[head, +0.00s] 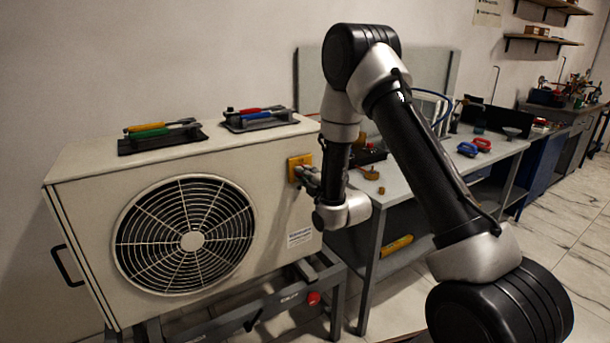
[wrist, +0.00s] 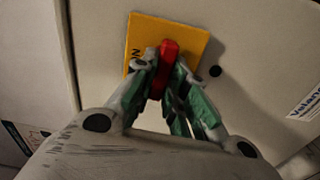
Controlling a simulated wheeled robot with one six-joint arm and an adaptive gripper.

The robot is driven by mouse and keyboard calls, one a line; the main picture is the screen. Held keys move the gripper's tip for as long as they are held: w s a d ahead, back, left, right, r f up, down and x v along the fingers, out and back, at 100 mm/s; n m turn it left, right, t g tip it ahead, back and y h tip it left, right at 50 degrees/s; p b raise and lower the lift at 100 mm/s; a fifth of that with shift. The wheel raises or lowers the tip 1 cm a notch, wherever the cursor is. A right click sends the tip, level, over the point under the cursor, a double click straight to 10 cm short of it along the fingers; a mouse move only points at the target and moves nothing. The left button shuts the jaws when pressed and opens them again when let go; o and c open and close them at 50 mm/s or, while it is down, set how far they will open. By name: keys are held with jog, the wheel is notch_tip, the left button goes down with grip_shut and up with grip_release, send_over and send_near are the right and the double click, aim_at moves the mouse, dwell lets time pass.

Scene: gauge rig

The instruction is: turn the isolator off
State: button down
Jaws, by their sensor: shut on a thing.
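The isolator is a yellow plate (wrist: 190,38) with a red handle (wrist: 168,54) in the wrist view. The handle stands nearly upright in that picture, leaning slightly. My gripper (wrist: 165,90) is shut on the red handle, with a green-padded finger on each side. In the head view the yellow plate (head: 299,162) is on the front right of the grey fan unit (head: 90,205). My gripper (head: 308,178) reaches it from the right, and the handle is hidden there.
Two black trays with coloured-handled tools, left (head: 160,143) and right (head: 258,126), lie on top of the unit. A workbench (head: 412,178) with red and blue items stands to the right. My arm spans the space before it. Open floor (head: 565,220) shows at right.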

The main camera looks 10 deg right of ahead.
jog(key=shift+f+n, duration=0.15)
jog(key=shift+n, duration=0.35)
jog(key=c, duration=1.4)
grip_release()
jog(key=shift+c, duration=0.2)
jog(key=shift+s, duration=0.1)
jog(key=v, duration=0.7)
jog(key=shift+s, duration=0.15)
